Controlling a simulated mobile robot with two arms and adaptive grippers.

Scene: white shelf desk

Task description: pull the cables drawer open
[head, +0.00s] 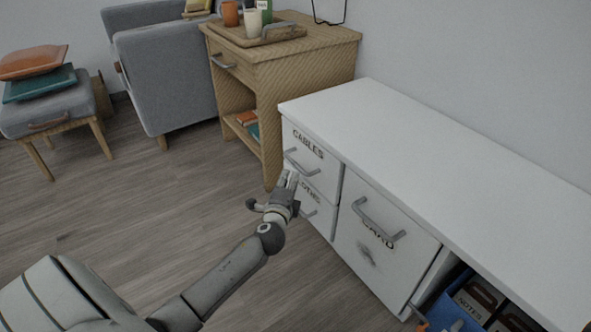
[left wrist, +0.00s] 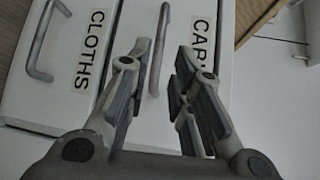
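The cables drawer (head: 321,178) is the upper left drawer of the white desk, with a CABLES label and a grey bar handle (head: 301,167). Its front looks flush with the desk, so it appears closed. My left gripper (head: 290,176) is in front of the drawer, by the handle. In the left wrist view the gripper (left wrist: 165,52) is open. The cables handle (left wrist: 159,50) shows between its spread fingertips, nearer the left finger; I cannot tell whether they touch. Part of the CABLES label (left wrist: 203,38) shows beyond the right finger. My right gripper is not in view.
The cloths drawer (left wrist: 92,50), with its own handle (left wrist: 45,42), lies directly below. A wider door or drawer with a handle (head: 377,220) is to the right. A wooden side table (head: 310,50) stands behind the desk. Open floor (head: 150,195) lies to the left.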

